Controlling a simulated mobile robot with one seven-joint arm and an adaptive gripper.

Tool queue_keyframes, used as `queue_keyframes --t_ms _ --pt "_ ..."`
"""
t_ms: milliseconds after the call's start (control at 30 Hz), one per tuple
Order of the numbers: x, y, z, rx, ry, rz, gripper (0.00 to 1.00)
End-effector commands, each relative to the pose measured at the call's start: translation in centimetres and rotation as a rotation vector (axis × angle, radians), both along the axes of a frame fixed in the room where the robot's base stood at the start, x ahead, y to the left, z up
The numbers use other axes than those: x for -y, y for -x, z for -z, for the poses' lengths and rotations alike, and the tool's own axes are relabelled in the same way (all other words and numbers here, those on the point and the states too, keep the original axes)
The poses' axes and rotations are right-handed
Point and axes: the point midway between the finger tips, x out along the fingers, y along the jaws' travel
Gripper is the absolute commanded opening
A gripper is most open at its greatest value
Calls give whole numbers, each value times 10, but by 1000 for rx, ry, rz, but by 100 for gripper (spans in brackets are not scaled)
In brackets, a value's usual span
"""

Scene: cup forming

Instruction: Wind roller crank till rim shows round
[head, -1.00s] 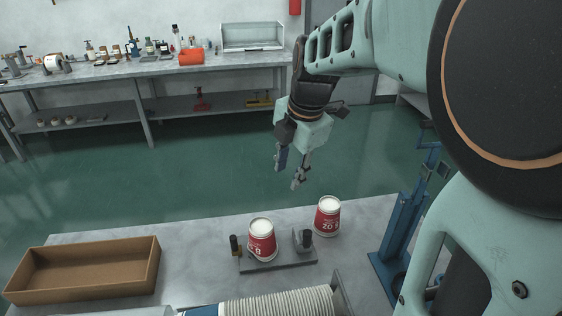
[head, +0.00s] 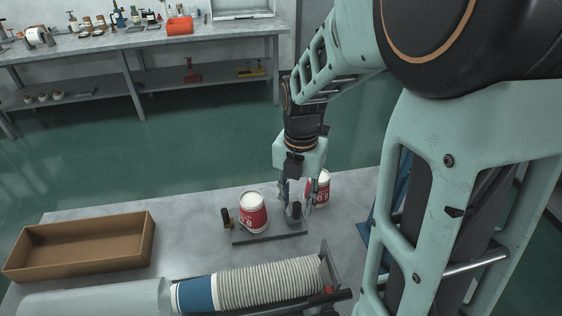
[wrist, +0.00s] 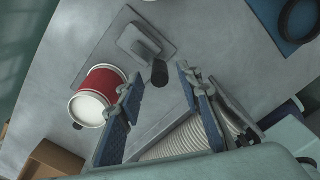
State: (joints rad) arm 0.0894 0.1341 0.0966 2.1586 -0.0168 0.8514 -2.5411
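A red and white paper cup (head: 253,213) marked 8 stands in a small grey fixture (head: 270,237), also in the wrist view (wrist: 108,78). A dark roller post (head: 226,217) is at its left. At its right is a grey block with a dark crank knob (head: 296,210). My gripper (head: 296,203) points down over this end. In the wrist view its fingers (wrist: 160,76) are apart, with the black knob (wrist: 159,73) between the tips, apparently not clamped. The cup's rim is too small to judge. A second red cup (head: 323,188) is partly behind my gripper.
A brown open tray (head: 80,262) is on the left of the table. A ribbed stack of white cups (head: 270,283) lies in front of the fixture. A blue stand shows in the wrist view (wrist: 283,18). A back bench (head: 100,50) holds bottles and tools.

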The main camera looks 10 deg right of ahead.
Motion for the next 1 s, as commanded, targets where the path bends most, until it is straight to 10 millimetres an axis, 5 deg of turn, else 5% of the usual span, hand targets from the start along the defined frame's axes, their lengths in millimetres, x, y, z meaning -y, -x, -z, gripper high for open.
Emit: queue_keyframes --t_ms 467,767,1000 --pt "0 0 16 2 0 0 33" --pt "0 0 16 2 0 1 0" --pt "0 0 16 2 0 7 0"
